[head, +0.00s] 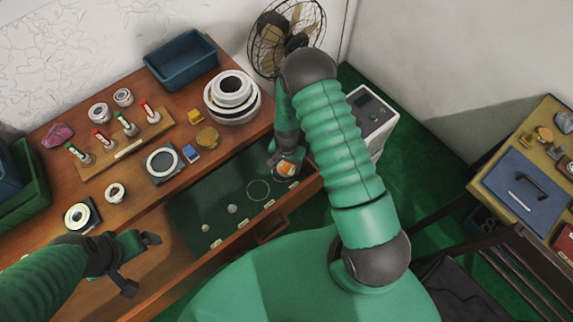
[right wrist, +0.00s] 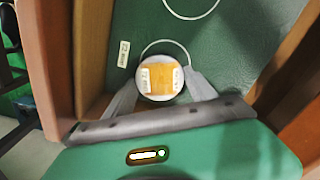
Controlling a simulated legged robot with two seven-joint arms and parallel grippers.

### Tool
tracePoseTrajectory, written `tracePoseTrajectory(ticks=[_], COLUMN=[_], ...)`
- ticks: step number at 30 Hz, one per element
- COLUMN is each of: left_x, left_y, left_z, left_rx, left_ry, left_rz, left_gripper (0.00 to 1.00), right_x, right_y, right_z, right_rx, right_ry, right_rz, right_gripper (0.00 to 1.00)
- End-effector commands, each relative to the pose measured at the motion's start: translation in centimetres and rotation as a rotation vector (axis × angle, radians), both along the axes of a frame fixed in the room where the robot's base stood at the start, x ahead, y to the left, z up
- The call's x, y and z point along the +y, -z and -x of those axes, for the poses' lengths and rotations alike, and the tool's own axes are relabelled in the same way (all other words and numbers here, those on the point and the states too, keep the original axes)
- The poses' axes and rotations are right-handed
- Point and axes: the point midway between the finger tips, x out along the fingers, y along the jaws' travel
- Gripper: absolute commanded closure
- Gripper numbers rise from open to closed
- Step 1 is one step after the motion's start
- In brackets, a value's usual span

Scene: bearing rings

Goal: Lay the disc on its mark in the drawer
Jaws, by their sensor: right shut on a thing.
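The disc (right wrist: 160,78), pale-rimmed with an orange-yellow middle and small labels, sits between the fingers of my right gripper (right wrist: 162,84), which is shut on it. In the head view the disc (head: 286,169) is at the right end of the open drawer (head: 185,213). A thin pale circle outline (right wrist: 150,45) shows partly past the disc's far edge; the disc hides the rest. I cannot tell whether the disc touches the drawer floor. Another circle mark (head: 258,190) lies bare to its left. My left gripper (head: 140,263) is open and empty over the table's front left.
Small labels (head: 269,203) and two small pale round things (head: 231,209) lie in the drawer. Its wooden side wall (right wrist: 90,55) is close to my right gripper. Stacked rings (head: 232,97), a blue bin (head: 182,60) and a peg board (head: 125,146) stand on the tabletop.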

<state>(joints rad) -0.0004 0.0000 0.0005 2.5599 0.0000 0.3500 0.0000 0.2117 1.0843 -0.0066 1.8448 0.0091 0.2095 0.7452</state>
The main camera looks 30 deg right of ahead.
Motion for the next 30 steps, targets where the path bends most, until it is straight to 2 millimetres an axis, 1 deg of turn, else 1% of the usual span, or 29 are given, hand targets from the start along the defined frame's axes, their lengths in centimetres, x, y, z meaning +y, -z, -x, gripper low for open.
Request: tracePoseTrajectory(ticks=[11,18,30], left_x=[0.03,0.02,0.03], left_y=[-0.03,-0.12,-0.12], left_z=[0.01,0.01,0.01], left_rx=[0.000,0.000,0.000], left_ry=[-0.001,-0.001,-0.001], left_rz=[0.000,0.000,0.000], left_gripper=[0.10,0.10,0.10], right_x=[-0.29,0.33,0.36], right_y=[0.08,0.04,0.04], right_z=[-0.04,-0.10,-0.10], right_rx=[-0.001,-0.001,-0.001], right_ry=[0.000,-0.001,0.000], right_rz=[-0.004,-0.003,-0.003], right_gripper=[0.91,0.91,0.91])
